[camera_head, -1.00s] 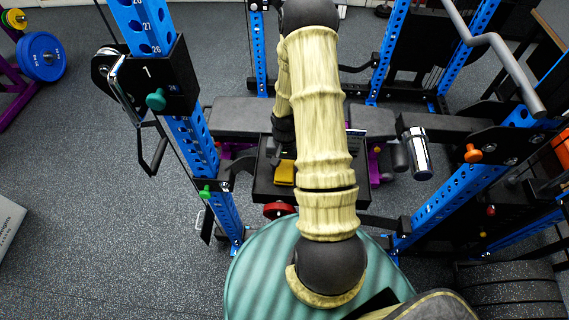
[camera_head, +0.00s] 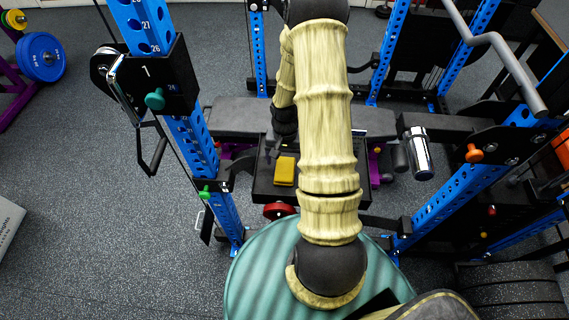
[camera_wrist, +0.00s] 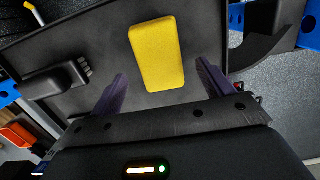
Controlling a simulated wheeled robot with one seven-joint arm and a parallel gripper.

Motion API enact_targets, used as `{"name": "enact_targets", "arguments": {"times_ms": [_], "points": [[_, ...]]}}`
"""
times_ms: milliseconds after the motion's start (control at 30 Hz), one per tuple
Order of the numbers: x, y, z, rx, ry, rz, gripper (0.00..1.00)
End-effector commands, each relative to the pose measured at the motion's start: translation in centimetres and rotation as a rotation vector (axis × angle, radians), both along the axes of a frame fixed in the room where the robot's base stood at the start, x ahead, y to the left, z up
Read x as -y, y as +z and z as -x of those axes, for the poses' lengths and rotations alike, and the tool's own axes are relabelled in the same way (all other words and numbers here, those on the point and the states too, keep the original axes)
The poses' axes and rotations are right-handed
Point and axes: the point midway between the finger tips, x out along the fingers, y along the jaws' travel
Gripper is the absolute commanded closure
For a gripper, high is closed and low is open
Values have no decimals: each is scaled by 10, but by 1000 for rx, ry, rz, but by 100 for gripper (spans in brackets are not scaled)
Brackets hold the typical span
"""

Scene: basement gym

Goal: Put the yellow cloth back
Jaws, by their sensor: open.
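The yellow cloth (camera_wrist: 156,54) is a folded, flat block lying on a black tray (camera_wrist: 108,60) in the wrist view. It also shows in the head view (camera_head: 285,170), on the dark tray (camera_head: 263,184) left of my arm. My gripper (camera_wrist: 162,88) is open, with its two purple fingers apart. The cloth lies beyond and between the fingertips, and nothing is held. In the head view my arm hides part of the tray, and the fingers are hard to make out.
A black brush (camera_wrist: 54,80) lies on the tray left of the cloth. Blue rack uprights (camera_head: 193,135) stand on both sides. A grey bench pad (camera_head: 235,115) lies behind the tray. A chrome cylinder (camera_head: 419,155) is to the right. Open floor (camera_head: 100,220) lies at left.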

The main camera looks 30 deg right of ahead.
Motion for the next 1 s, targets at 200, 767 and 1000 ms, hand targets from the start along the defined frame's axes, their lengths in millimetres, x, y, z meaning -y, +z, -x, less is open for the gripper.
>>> {"name": "enact_targets", "arguments": {"times_ms": [200, 767, 1000], "points": [[3, 35, -4, 4, -2, 1, 20], [5, 88, -8, -1, -1, 0, 20], [5, 88, -8, -1, -1, 0, 20]]}}
